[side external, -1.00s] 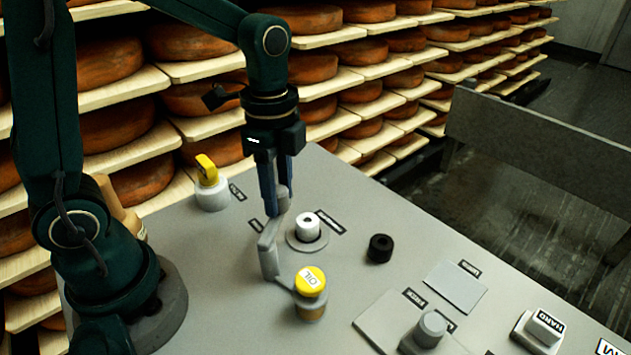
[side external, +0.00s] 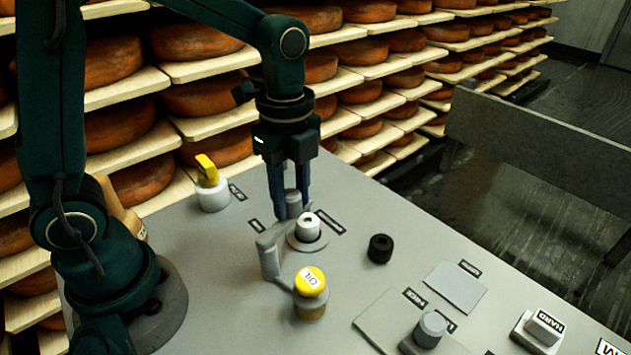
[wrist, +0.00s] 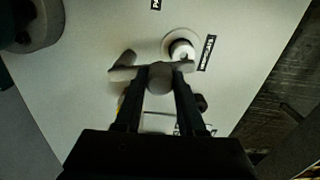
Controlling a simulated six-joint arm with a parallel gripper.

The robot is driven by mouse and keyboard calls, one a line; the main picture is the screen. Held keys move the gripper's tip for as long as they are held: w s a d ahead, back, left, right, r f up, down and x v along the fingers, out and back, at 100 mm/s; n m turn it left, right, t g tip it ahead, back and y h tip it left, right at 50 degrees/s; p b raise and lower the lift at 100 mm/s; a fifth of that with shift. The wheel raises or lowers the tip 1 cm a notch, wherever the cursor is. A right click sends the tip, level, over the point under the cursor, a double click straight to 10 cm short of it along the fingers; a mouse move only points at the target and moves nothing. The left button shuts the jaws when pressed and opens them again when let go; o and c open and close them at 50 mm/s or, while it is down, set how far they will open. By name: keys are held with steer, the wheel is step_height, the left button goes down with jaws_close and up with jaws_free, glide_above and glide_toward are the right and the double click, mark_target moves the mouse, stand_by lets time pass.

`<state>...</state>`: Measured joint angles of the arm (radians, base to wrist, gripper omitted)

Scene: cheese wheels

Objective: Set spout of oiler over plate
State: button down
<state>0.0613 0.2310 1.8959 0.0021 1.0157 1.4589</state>
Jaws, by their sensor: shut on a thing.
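The oiler (side external: 310,282) has a yellow cap marked OIL, and a grey bent spout arm (side external: 267,248) rises beside it. My gripper (side external: 292,203) is shut on the grey upright knob (side external: 293,198) of that arm. In the wrist view the knob (wrist: 161,80) sits between the fingertips. A white cylinder (side external: 307,222) stands on a round grey plate (side external: 307,243), just right of the knob. The wrist view shows the arm's right end close beside the white cylinder (wrist: 181,49); whether it overhangs the plate I cannot tell. The oiler's body is mostly hidden in the wrist view.
A yellow-handled knob (side external: 207,178) is at the back left and a black knob (side external: 380,248) lies to the right. Flat square plates (side external: 455,287), a grey knob (side external: 430,328) and a HARD switch (side external: 540,330) are farther right. Cheese shelves line the back.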

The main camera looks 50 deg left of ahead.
mark_target(292, 193)
steer(key=shift+w+d, duration=0.1)
steer(key=shift+d, duration=0.05)
steer(key=c, duration=0.5)
jaws_free()
steer(key=shift+r, duration=0.1)
steer(key=shift+r, duration=2.5)
steer(key=s+a+r+n+t, duration=0.1)
steer(key=s+n+t, duration=0.4)
steer(key=n, duration=1.2)
steer(key=s, duration=0.4)
steer(key=shift+a+t, duration=0.3)
steer(key=shift+a, duration=0.1)
